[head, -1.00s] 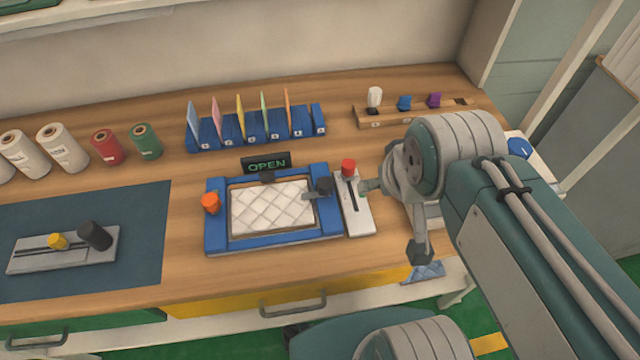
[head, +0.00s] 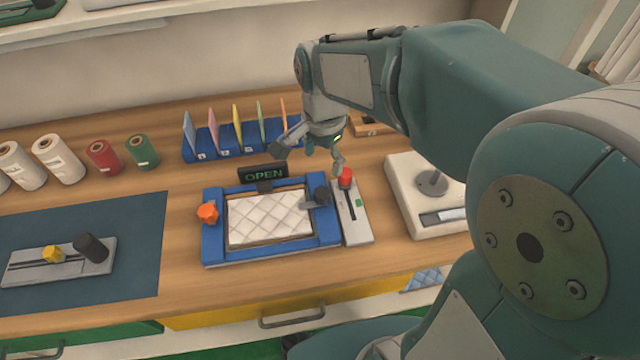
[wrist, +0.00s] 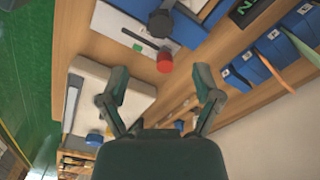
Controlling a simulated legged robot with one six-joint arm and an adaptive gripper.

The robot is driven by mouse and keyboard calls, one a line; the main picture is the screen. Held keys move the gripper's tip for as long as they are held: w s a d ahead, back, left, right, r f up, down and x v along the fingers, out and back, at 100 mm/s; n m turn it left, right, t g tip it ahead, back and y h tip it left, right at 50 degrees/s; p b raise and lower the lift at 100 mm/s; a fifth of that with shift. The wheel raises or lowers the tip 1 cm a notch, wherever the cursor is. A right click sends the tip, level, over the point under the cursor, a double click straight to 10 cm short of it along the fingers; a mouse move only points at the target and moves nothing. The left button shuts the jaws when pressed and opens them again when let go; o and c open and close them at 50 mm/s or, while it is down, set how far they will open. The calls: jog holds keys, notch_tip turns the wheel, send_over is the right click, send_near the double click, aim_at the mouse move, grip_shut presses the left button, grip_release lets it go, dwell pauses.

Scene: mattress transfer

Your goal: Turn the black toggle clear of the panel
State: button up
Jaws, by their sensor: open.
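The black toggle (head: 321,195) sits on the right side of the blue frame (head: 213,243). Its grey arm reaches left over the edge of the white quilted panel (head: 268,218) inside the frame. In the wrist view the black toggle (wrist: 162,22) shows at the top, beyond the red knob. My gripper (head: 310,160) is open and empty, above the bench behind the frame's right part, apart from the toggle. Its two fingers also show in the wrist view (wrist: 165,110), spread apart.
A red knob (head: 345,178) stands on a slotted white plate right of the frame. An orange knob (head: 207,213) is on the frame's left side. An OPEN sign (head: 264,173) stands behind it. A white device (head: 410,200) is farther right. A blue rack (head: 200,153) is behind.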

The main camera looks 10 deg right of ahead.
aim_at(322, 192)
jog(key=shift+w+a+f, duration=0.15)
jog(key=shift+f, duration=0.25)
notch_tip(322, 192, down, 10)
jog(key=shift+f, duration=0.15)
jog(key=shift+c, duration=0.2)
grip_shut()
